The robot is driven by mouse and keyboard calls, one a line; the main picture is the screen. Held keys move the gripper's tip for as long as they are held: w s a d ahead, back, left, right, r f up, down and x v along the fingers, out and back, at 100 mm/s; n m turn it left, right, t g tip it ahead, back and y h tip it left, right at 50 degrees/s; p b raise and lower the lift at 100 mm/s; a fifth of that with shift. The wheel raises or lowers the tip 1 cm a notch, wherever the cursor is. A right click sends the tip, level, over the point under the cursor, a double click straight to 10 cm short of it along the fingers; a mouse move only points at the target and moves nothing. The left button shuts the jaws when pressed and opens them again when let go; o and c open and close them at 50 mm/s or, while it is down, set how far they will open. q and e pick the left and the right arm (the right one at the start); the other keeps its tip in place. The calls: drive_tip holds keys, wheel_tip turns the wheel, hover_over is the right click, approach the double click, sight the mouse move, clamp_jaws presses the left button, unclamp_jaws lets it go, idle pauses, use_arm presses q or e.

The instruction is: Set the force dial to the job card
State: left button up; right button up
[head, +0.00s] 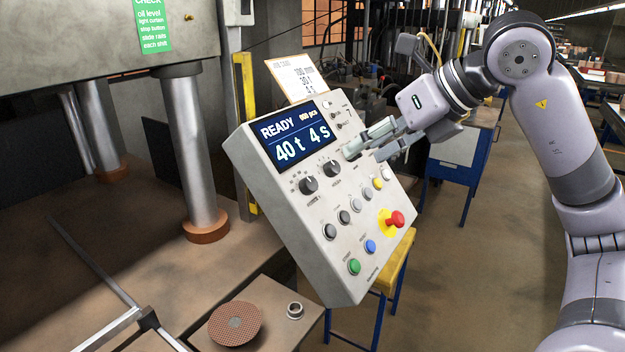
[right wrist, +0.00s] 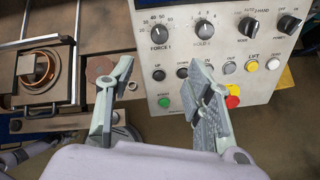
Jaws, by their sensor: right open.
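The force dial (head: 309,185) is a dark round knob on the sloped grey control panel (head: 330,262); it also shows in the right wrist view (right wrist: 158,31), labelled FORCE. The hold dial (head: 332,168) sits to its right. The display (head: 293,133) reads READY, 40 t, 4 s. The job card (head: 294,78) stands behind the panel's top; its middle line looks like 30 t, and its lower line is partly hidden. My right gripper (head: 364,153) is open and empty over the panel, right of the hold dial. In the right wrist view its fingers (right wrist: 165,76) are spread below the dials.
A red emergency stop (head: 396,219) on yellow and several buttons, including green (head: 354,266) and blue (head: 370,246), lie on the panel. A press column (head: 197,150) stands left. A brown disc (head: 236,323) and a metal ring (head: 295,310) lie on the lower table.

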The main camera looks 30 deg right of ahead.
approach(312, 183)
drive_tip(key=p+x, duration=0.2)
drive_tip(key=x, duration=0.6)
drive_tip(key=shift+w+a+f, duration=0.1)
drive_tip(key=shift+w+f, duration=0.2)
drive_tip(key=shift+f, duration=0.05)
clamp_jaws()
use_arm(q)
drive_tip(key=shift+s+d+r, duration=0.1)
drive_tip(key=shift+s+r, duration=0.05)
drive_tip(key=shift+r, duration=0.45)
drive_tip(key=shift+s+d+r, duration=0.1)
drive_tip(key=shift+r, duration=0.5)
